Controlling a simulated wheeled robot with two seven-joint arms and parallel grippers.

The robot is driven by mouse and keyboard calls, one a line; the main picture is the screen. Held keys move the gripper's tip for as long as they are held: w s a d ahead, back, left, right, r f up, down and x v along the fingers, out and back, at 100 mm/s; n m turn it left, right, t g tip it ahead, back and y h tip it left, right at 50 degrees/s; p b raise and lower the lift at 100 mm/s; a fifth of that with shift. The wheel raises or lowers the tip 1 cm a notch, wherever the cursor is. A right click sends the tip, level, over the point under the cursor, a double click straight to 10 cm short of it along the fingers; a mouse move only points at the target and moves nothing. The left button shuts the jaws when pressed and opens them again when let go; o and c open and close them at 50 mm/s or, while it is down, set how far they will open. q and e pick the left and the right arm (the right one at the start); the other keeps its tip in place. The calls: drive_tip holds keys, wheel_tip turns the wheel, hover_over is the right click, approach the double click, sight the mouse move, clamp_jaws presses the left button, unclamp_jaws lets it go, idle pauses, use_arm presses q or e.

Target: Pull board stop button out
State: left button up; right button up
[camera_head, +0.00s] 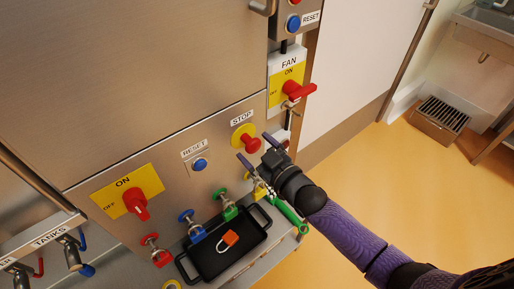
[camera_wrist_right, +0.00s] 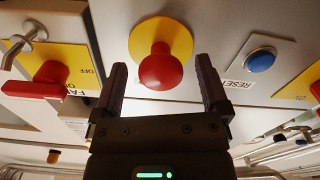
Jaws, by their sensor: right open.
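The red mushroom-shaped stop button (camera_head: 250,143) sits on a round yellow plate on the steel board, under a STOP label (camera_head: 242,118). In the right wrist view the button (camera_wrist_right: 160,68) lies between the two finger lines, near the fingertips. My right gripper (camera_head: 254,149) is open in front of the board, with one fingertip on each side of the button in the picture. It also shows in the right wrist view (camera_wrist_right: 162,76). I cannot tell whether the fingers touch the button. My left gripper is not in view.
A blue reset button (camera_head: 200,164) and a red rotary switch (camera_head: 136,203) are to the left. A red fan switch (camera_head: 297,91) is at upper right. Open floor lies right.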

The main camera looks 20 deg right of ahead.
drive_tip(key=shift+s, duration=0.1)
drive_tip(key=p+v, duration=0.2)
drive_tip(key=v, duration=0.7)
drive_tip(key=shift+s+d+p, duration=0.2)
drive_tip(key=shift+s+p, duration=0.1)
